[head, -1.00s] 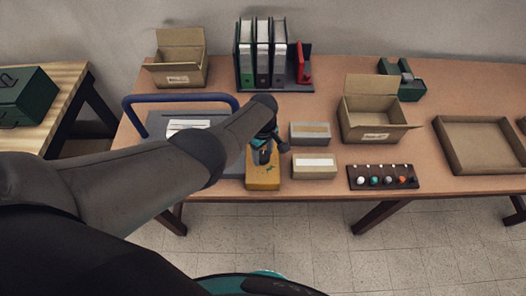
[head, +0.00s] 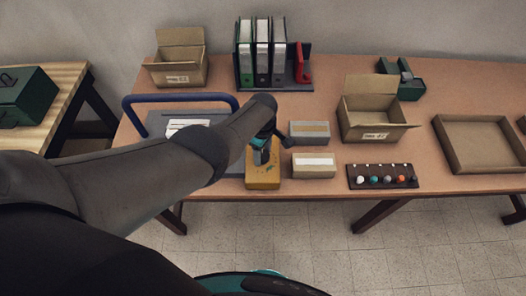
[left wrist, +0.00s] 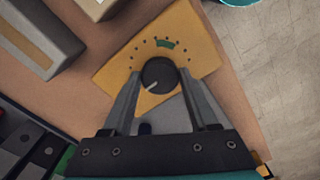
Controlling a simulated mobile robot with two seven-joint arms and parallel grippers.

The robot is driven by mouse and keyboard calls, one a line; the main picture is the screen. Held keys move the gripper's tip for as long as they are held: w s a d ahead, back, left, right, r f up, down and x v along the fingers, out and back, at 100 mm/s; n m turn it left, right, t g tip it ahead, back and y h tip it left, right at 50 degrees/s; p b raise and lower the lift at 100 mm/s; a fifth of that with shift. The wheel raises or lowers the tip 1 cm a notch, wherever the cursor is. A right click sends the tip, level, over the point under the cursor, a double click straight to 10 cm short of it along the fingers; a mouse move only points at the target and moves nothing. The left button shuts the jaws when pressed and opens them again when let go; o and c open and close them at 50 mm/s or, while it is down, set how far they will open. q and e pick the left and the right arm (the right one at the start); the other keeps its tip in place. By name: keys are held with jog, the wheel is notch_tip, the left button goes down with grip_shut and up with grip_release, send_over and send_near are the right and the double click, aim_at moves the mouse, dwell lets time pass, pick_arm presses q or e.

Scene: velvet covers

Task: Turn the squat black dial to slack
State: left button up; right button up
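The squat black dial (left wrist: 159,74) sits on a yellow box (left wrist: 122,79), which also shows in the head view (head: 263,180). The dial's white pointer line faces lower left in the left wrist view. Small dark marks and a green patch (left wrist: 165,43) form an arc around its far side; the pointer is away from the green. My left gripper (left wrist: 160,72) has a finger on each side of the dial, with no clear gap, and looks shut on it. In the head view the left gripper (head: 263,155) is over the box and hides the dial. My right gripper is not in view.
Two pale boxes (head: 314,172) (head: 310,139) stand right of the yellow box. A dark board with coloured knobs (head: 382,183) lies farther right. A blue handle (head: 180,98) stands at left. Open cartons (head: 375,137) and binders (head: 263,75) stand behind. The table's front edge is close.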

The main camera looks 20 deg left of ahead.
pick_arm(q)
jog(key=o, duration=0.4)
notch_tip(320, 180, up, 6)
jog(key=p, duration=0.4)
jog(key=shift+r+p, duration=0.45)
jog(key=shift+r, duration=0.4)
jog(key=r, duration=0.2)
notch_tip(320, 180, up, 6)
send_over(263, 155)
jog(key=shift+f, duration=0.2)
